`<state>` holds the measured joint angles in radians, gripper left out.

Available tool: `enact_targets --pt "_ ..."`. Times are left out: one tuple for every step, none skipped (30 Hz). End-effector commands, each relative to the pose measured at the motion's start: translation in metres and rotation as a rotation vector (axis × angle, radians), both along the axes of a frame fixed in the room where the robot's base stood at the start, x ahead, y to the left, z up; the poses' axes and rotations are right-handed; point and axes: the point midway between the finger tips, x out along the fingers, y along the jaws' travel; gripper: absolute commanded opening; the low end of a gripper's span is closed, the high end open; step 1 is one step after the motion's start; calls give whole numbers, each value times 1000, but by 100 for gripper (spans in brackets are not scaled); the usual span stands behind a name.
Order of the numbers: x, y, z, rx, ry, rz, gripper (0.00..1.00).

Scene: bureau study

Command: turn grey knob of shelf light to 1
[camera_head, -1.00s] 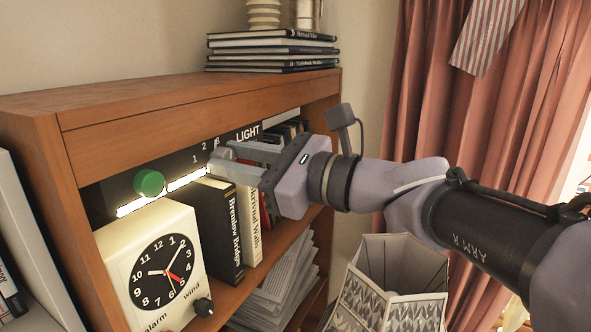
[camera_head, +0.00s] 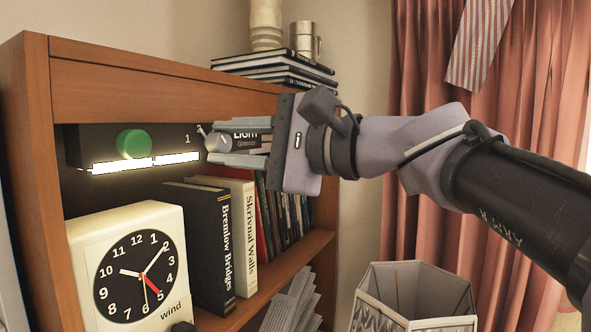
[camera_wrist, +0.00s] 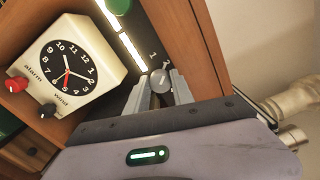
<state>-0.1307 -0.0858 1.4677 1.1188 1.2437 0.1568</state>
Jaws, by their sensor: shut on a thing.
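The shelf light is a dark panel (camera_head: 90,146) under the top board of the shelf, with a lit white strip (camera_head: 150,162). Its grey knob (camera_head: 217,142) is at the panel's right part, and shows in the wrist view (camera_wrist: 160,80). My gripper (camera_head: 213,144) reaches in from the right, its two fingers shut on the grey knob from above and below. The knob's small pointer sticks out to the upper left, close to the 2. The numeral 1 shows left of the knob; the 3 is not visible.
A green knob (camera_head: 134,144) sits left on the same panel. A cream alarm clock (camera_head: 130,268) and upright books (camera_head: 212,240) stand below. Stacked books (camera_head: 275,68) and a metal mug (camera_head: 305,40) are on top.

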Motion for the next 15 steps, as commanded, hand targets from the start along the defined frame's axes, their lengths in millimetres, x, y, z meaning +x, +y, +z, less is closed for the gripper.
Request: enact_targets --pt "1 0 -6 -17 -38 -1 0" --pt "1 0 -7 -27 -62 -1 0" --pt "1 0 -6 -41 -96 -1 0" --pt "1 0 -6 -51 -120 -1 0" --pt "1 0 -6 -60 -142 -1 0" --pt "1 0 -6 -73 -172 -1 0" --pt "1 0 -6 -82 -193 0 0" --pt "1 0 -6 -92 -215 0 0" --pt "1 0 -5 -102 -241 0 0" --pt "1 0 -5 -109 -261 0 0" --pt "0 0 -5 -117 -280 0 0" --pt "1 0 -5 -127 -301 0 0" --pt "0 0 -5 -134 -318 0 0" --pt "1 0 -4 -140 -333 0 0" --pt "1 0 -4 -148 -351 0 0"
